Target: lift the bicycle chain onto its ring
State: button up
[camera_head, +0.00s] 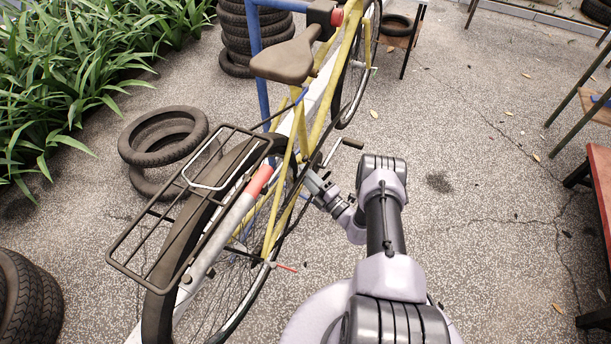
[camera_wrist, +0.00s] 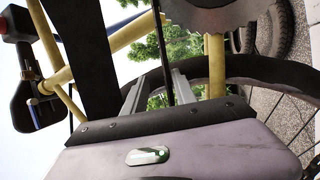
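The yellow bicycle (camera_head: 325,85) stands upright in the head view. My gripper (camera_head: 312,182) reaches its right side, low near the crank. In the wrist view, my gripper (camera_wrist: 160,92) shows two grey fingers standing apart. A thin dark strand (camera_wrist: 164,50), possibly the bicycle chain, runs between them, with gaps visible on both sides. The grey toothed ring (camera_wrist: 208,10) is partly visible at the top edge, just beyond the fingers. I cannot tell whether the strand touches the ring. In the head view, the chain and ring cannot be made out clearly.
A pedal (camera_head: 352,144) sticks out just above my gripper. A wide black bar (camera_wrist: 88,60) crosses the wrist view left of the fingers. The rear rack (camera_head: 150,235) and loose tyres (camera_head: 165,135) are on the left.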

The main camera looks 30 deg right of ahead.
jog(key=shift+s, duration=0.1)
jog(key=p+v, duration=0.3)
jog(key=v, duration=1.4)
jog(key=shift+s+f, duration=0.1)
